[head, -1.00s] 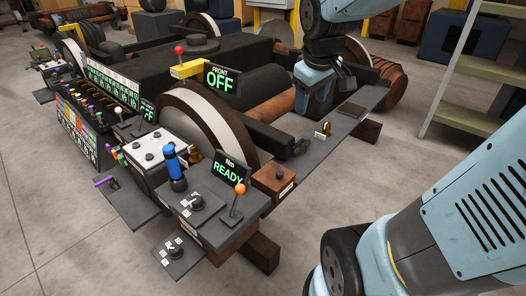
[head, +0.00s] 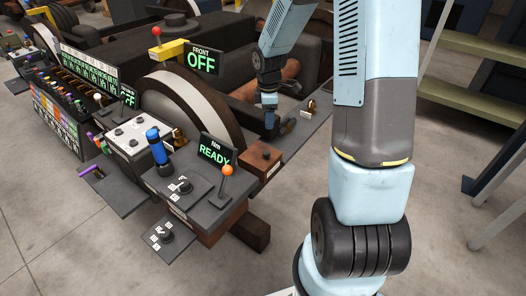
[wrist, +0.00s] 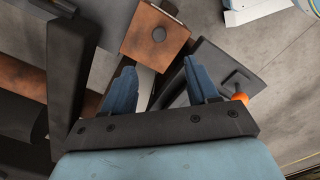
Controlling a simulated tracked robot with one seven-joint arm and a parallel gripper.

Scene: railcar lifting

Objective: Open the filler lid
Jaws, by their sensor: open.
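A brown box (head: 263,160) has a small dark round knob on its flat top and a white label on its front that I cannot read. It looks like the filler with its lid down, but I cannot be sure. In the wrist view the box (wrist: 157,36) lies just beyond my fingertips, its knob roughly centred between them. My gripper (head: 269,130) is just behind the box in the head view. In the wrist view my gripper (wrist: 160,76) shows two blue fingers spread apart with nothing between them, not touching the knob.
A control panel with an orange-knobbed lever (head: 227,171) and a READY display (head: 216,153) stands left of the box. A blue handle (head: 157,147) and a large wheel (head: 190,115) are further left. A small brass fitting (head: 310,108) sits on the ledge to the right.

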